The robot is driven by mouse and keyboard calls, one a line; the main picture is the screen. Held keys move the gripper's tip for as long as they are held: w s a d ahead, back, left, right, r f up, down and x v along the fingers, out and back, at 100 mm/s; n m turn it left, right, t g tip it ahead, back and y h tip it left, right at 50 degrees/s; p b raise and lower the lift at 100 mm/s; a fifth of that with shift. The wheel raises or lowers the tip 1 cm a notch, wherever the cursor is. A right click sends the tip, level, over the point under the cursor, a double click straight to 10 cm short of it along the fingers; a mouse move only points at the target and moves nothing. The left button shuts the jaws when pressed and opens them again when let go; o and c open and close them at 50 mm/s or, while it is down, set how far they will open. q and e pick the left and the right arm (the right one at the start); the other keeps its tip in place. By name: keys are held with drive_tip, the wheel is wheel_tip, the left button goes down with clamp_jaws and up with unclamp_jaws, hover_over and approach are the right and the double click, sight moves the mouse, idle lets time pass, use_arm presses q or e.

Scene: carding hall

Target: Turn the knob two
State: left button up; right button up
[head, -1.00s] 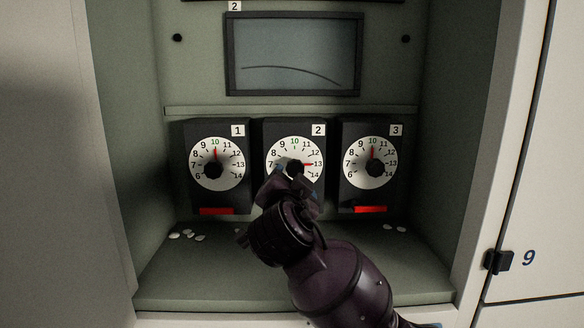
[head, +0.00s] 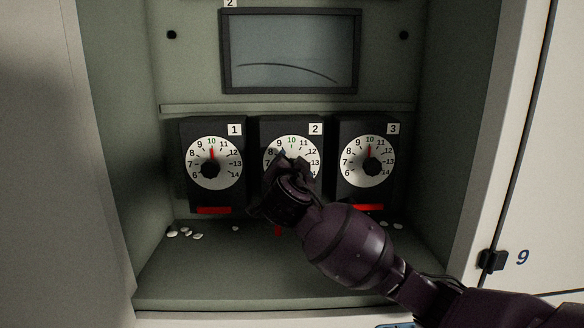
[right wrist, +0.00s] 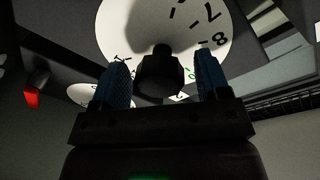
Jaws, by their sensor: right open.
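Knob two is a black knob on a white numbered dial (head: 291,143), on the middle of three black boxes. The head view has it mostly behind my right gripper (head: 291,162), and I cannot see its red pointer now. In the right wrist view the knob (right wrist: 160,76) stands between the two blue-padded fingers of my right gripper (right wrist: 163,88). The fingers are open, one on each side, with gaps visible beside the knob. My left gripper is not in view.
Knob one (head: 212,169) and knob three (head: 372,166) flank it closely, both pointers near 10. A dark-framed meter (head: 291,52) is above. Small white bits (head: 185,234) lie on the recess floor. Cabinet walls close in both sides.

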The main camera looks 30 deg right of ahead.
drive_tip(key=c, duration=0.9)
